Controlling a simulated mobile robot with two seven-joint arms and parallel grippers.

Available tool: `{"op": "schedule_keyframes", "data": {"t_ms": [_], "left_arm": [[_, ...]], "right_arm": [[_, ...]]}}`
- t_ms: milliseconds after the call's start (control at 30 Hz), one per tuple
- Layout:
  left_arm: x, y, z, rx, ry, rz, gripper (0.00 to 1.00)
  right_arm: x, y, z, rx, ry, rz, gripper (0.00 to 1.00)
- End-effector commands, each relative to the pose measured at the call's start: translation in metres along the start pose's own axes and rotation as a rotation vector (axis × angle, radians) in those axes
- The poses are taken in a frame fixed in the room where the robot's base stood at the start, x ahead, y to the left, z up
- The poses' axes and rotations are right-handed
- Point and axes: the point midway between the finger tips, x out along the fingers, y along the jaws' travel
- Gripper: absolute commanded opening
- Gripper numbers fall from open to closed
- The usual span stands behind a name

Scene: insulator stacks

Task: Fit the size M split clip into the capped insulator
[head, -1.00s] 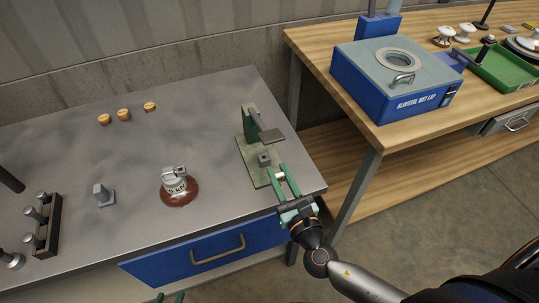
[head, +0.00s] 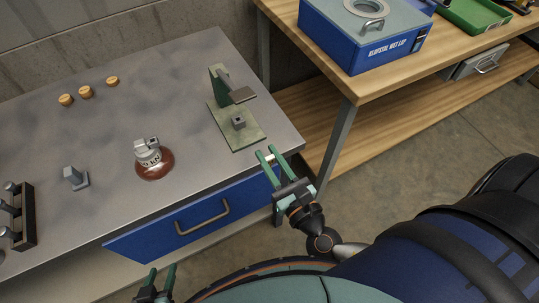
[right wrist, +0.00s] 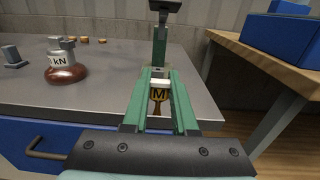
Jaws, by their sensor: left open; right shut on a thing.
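The capped insulator (head: 154,165), a brown disc with a grey metal cap marked "kN", stands upright on the grey metal table. It also shows at the left of the right wrist view (right wrist: 66,74). My right gripper (head: 266,154) is just off the table's front right edge, apart from the insulator and to its right. It is shut on the split clip (right wrist: 158,96), a small brass-coloured piece marked "M" with a pale top, between the green fingers. My left gripper (head: 161,278) is open and empty at the bottom edge of the head view, in front of the blue drawer.
A green press-like stand (head: 219,92) with a small grey block on its base stands at the table's right. Several tan knobs, a grey post (head: 75,177) and a dark rack (head: 24,222) are further left. A wooden bench (head: 345,85) carries a blue box.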

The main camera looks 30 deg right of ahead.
Motion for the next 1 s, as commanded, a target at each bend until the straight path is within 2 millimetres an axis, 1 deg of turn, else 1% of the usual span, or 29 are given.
{"op": "schedule_keyframes", "data": {"t_ms": [200,567,1000], "left_arm": [[0.004,0.000,0.004,0.000,0.000,0.000,0.50],[0.003,0.000,0.004,0.000,0.000,0.000,0.50],[0.004,0.000,0.005,0.000,0.000,0.000,0.50]], "right_arm": [[0.000,0.000,-0.006,-0.001,-0.001,0.000,0.00],[0.000,-0.001,-0.006,-0.001,0.000,0.000,0.00],[0.000,-0.027,-0.007,-0.001,0.000,0.000,0.00]]}}
